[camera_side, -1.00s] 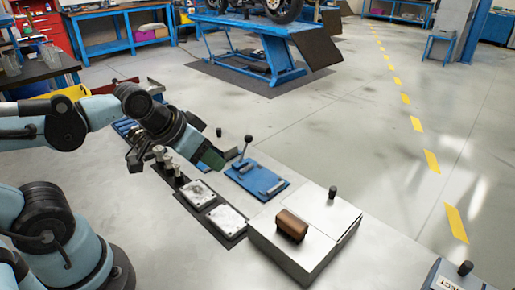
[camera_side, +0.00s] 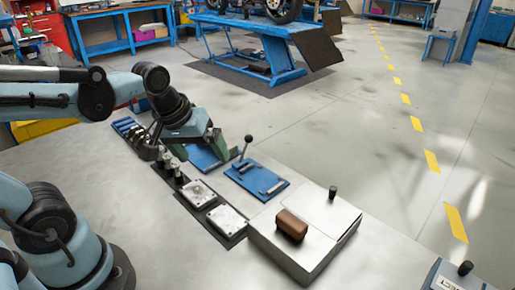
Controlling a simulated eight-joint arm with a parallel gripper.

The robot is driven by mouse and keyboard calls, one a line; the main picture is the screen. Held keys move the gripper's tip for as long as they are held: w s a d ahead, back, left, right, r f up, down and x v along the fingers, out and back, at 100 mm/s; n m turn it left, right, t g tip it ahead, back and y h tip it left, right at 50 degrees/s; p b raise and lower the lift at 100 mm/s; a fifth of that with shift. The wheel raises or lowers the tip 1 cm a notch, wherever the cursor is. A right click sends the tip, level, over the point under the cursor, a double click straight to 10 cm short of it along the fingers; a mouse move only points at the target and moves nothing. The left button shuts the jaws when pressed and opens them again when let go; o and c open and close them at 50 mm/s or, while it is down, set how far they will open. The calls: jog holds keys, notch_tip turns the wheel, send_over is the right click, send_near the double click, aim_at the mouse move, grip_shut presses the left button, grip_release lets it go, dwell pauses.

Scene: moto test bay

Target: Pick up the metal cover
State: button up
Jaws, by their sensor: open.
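Two silver metal plates, which look like covers, lie flat on a dark tray (camera_side: 238,239): a farther plate (camera_side: 197,194) and a nearer plate (camera_side: 228,220). I cannot tell which one is the metal cover. My gripper (camera_side: 183,151) hangs above and behind the plates, pointing down. Its fingers are spread wide, with a green finger on the right, and it holds nothing. It is apart from both plates, and upright metal posts (camera_side: 172,170) stand between it and the farther plate.
A blue fixture with a lever (camera_side: 258,180) stands right of the plates. Another blue plate (camera_side: 203,160) lies partly hidden behind my gripper. A pale box (camera_side: 325,245) with a brown block (camera_side: 291,225) is at the front right. The bench left of the tray is clear.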

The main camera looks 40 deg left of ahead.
aim_at(197, 191)
jog(key=shift+a+f+n+g, duration=0.75)
jog(key=shift+f+n, duration=1.1)
jog(key=shift+f, duration=0.3)
jog(key=shift+a+f+n+g, duration=0.7)
jog(key=shift+f+n, duration=1.2)
jog(key=shift+f, duration=0.3)
jog(key=shift+a+f+n+g, duration=0.75)
jog(key=shift+f+n, duration=1.1)
jog(key=shift+f, duration=0.3)
jog(key=c, duration=1.2)
jog(key=shift+c, duration=0.2)
jog(key=shift+r, duration=0.2)
